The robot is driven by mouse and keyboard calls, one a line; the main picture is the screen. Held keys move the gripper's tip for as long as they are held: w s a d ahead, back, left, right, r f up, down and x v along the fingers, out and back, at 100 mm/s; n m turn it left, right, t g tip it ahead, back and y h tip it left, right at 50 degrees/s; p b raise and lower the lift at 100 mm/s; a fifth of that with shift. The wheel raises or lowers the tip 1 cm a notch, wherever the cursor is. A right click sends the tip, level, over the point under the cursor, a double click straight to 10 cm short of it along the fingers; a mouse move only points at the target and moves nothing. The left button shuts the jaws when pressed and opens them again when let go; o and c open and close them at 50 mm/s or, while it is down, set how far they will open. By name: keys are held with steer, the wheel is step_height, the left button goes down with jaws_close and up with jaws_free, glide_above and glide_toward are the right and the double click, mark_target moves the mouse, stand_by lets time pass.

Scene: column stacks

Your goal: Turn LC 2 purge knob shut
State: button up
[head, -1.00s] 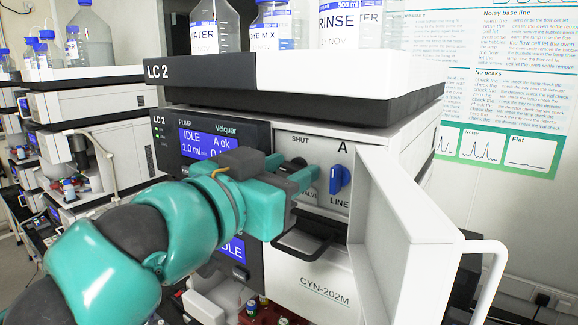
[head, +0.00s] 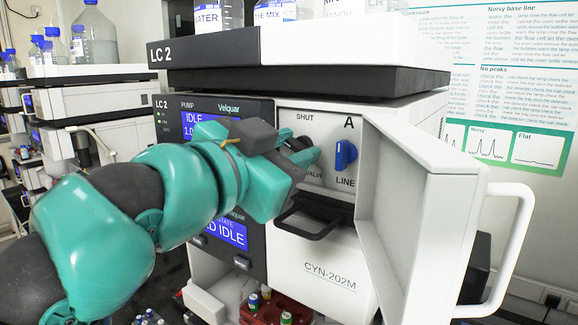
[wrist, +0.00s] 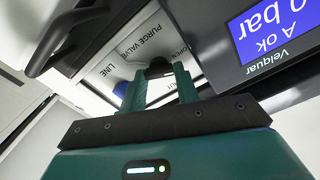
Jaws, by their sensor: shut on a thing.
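The LC 2 purge valve knob (head: 298,143) is a small black knob on the white panel, below the word SHUT, and mostly hidden by my gripper in the head view. My gripper (head: 304,153) reaches it from the left, with its teal fingers closed around it. In the wrist view the black knob (wrist: 158,68) sits between the two fingertips (wrist: 160,75), beside the upside-down PURGE VALVE and OPEN lettering. I cannot make out the knob's pointer direction.
A blue LINE knob (head: 345,155) is just right of my gripper. An open white door (head: 400,200) with a large handle stands out on the right. A black drawer handle (head: 305,222) juts out below. Bottles stand on the tray (head: 330,45) above.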

steer(key=m+b, duration=0.1)
steer(key=m, duration=0.2)
steer(key=shift+f, duration=0.1)
steer(key=m, duration=0.3)
steer(key=shift+m, duration=0.3)
steer(key=m, duration=0.6)
steer(key=shift+s+m, duration=0.1)
steer(key=shift+m, duration=0.2)
steer(key=o, duration=0.7)
steer(key=shift+d, duration=0.1)
steer(key=shift+f+b, duration=0.15)
steer(key=shift+b, duration=0.2)
